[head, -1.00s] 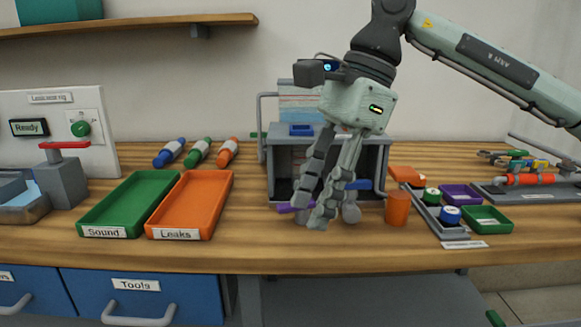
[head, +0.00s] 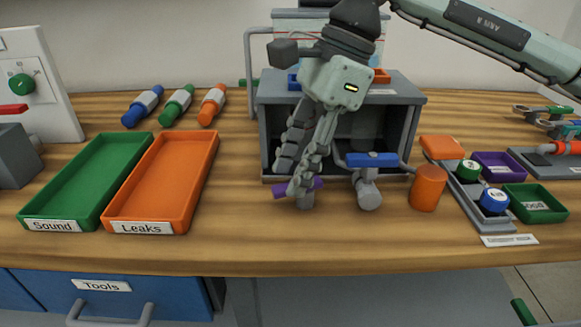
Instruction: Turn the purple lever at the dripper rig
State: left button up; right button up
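The dripper rig is a grey open-fronted box (head: 412,112) on the wooden bench, with two grey valves at its front. The left valve carries the purple lever (head: 281,193), which lies roughly crosswise and shows on both sides of my finger. The right valve carries a blue lever (head: 371,160). My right gripper (head: 293,181) reaches down from above at the purple lever. One finger crosses in front of the lever; the other finger's tip is just above and behind it. The gap between the fingers is narrow, and contact with the lever is unclear. My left gripper is out of view.
An orange cylinder (head: 428,188) stands right of the blue lever, beside a grey tray (head: 478,203) with round caps. A green tray (head: 77,192) and an orange tray (head: 162,184) lie to the left. Bare bench lies in front of the valves.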

jog(key=shift+s+a+f, duration=0.1)
jog(key=shift+a+f, duration=0.15)
jog(key=shift+f, duration=0.35)
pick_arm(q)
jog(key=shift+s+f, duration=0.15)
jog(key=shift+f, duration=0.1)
pick_arm(e)
grip_shut()
jog(key=shift+w+f+m+t+b, duration=0.25)
jog(key=shift+m+b, duration=0.45)
jog(key=shift+b, duration=0.45)
jog(key=m+b, duration=0.1)
jog(key=m+t+b, duration=0.1)
jog(key=shift+w+r+b, duration=0.2)
jog(key=shift+b, duration=0.15)
jog(key=shift+r+m, duration=0.15)
jog(key=shift+m, duration=0.25)
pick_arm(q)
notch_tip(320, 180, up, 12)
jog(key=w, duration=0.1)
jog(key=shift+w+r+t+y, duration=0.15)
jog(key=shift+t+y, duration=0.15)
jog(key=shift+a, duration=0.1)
